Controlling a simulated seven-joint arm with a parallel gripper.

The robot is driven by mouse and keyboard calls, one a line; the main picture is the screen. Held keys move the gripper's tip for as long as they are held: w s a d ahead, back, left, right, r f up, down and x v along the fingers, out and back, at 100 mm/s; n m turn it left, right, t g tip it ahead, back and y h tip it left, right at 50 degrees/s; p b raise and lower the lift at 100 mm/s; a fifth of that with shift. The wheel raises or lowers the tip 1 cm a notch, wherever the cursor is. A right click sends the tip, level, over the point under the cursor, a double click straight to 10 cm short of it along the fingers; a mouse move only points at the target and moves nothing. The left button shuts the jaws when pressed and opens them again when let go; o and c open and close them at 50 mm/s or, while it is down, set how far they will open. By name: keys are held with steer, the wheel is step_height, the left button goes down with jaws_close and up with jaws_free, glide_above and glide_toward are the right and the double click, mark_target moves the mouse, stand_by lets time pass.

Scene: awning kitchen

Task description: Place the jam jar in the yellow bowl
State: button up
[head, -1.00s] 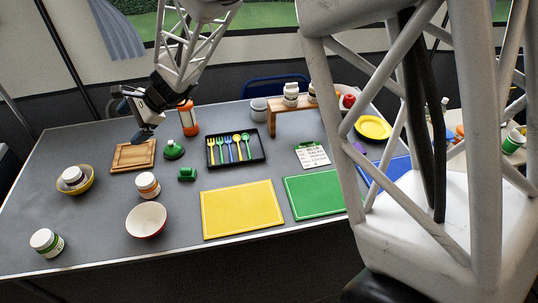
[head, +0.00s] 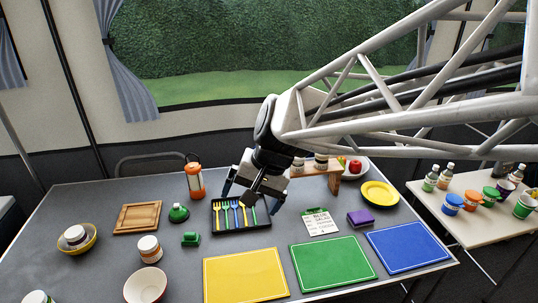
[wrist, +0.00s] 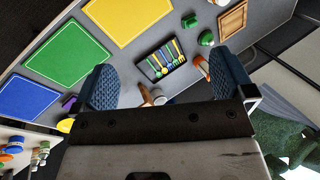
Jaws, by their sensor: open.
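A white-lidded jar with a dark label (head: 75,234) sits tilted inside the yellow bowl (head: 90,245) at the left of the table. Two similar jars stand outside it: one with an orange label (head: 149,249) and one at the bottom edge (head: 38,297), partly cut off. I cannot read the labels to tell which is jam. My gripper (head: 252,193) is above the cutlery tray, well to the right of the bowl. In the wrist view my gripper (wrist: 166,82) has its blue fingers wide apart, with nothing held between them.
The cutlery tray (head: 246,231) lies below my gripper. An orange lantern (head: 194,181), a wooden board (head: 137,217) and a red-and-white bowl (head: 146,286) are nearby. Yellow (head: 245,276), green (head: 333,264) and blue (head: 407,247) mats lie clear along the front.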

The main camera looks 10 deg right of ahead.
steer(key=s+d+n+t+h, duration=0.1)
steer(key=s+d+n+h, duration=0.2)
steer(key=s+d, duration=0.9)
steer(key=shift+s+d+h, duration=0.25)
steer(key=shift+s+h, duration=0.25)
steer(key=shift+h, duration=0.2)
